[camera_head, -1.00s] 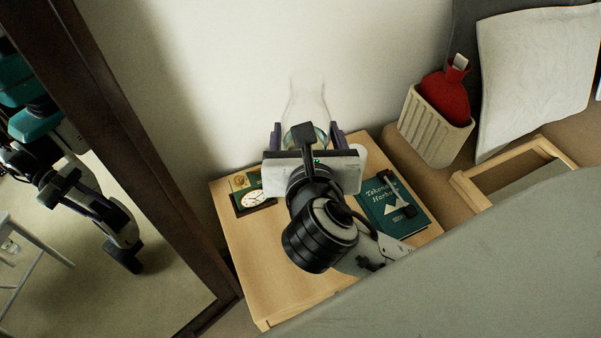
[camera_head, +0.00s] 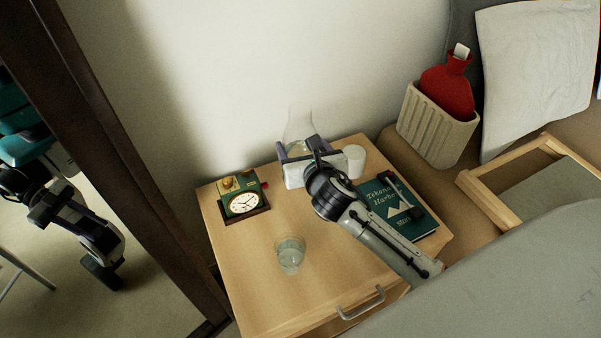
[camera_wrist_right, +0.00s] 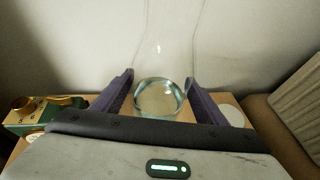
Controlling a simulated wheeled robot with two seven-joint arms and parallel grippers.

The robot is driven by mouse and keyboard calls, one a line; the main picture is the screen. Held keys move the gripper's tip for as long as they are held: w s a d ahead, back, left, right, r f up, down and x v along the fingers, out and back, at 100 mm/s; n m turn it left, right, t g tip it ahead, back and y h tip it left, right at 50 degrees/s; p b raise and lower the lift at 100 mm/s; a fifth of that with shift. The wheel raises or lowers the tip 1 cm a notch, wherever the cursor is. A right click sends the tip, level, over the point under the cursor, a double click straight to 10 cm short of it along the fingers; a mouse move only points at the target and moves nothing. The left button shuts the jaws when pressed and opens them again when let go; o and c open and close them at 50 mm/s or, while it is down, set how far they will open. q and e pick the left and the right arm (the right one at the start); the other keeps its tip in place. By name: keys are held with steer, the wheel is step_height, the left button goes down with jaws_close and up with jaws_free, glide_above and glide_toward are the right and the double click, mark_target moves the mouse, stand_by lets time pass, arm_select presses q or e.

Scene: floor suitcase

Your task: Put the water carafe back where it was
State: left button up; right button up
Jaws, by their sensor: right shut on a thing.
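The clear glass water carafe (camera_head: 299,126) is upright at the back of the wooden bedside table (camera_head: 240,290), close to the wall. In the right wrist view the carafe (camera_wrist_right: 160,92) stands between the two purple fingers, with water in its base. My right gripper (camera_head: 297,150) is shut on it. In the head view the gripper and wrist hide the carafe's lower part, so I cannot tell whether its base touches the table. My left gripper does not show directly.
A green clock (camera_head: 243,202) stands left of the carafe, a glass (camera_head: 290,252) in front. A white cylinder (camera_head: 354,160) stands close on the right. A green book (camera_head: 392,200) with a dark object on it lies front right. A ribbed holder (camera_head: 432,130) carries a red bottle (camera_head: 447,88).

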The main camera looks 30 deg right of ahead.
step_height(320, 180, down, 2)
steer(key=shift+w, duration=0.1)
steer(key=shift+f+b, duration=1.15)
steer(key=shift+f, duration=0.85)
steer(key=shift+r, duration=0.1)
steer(key=o, duration=1.7)
steer(key=shift+f, duration=0.3)
steer(key=shift+o, duration=0.2)
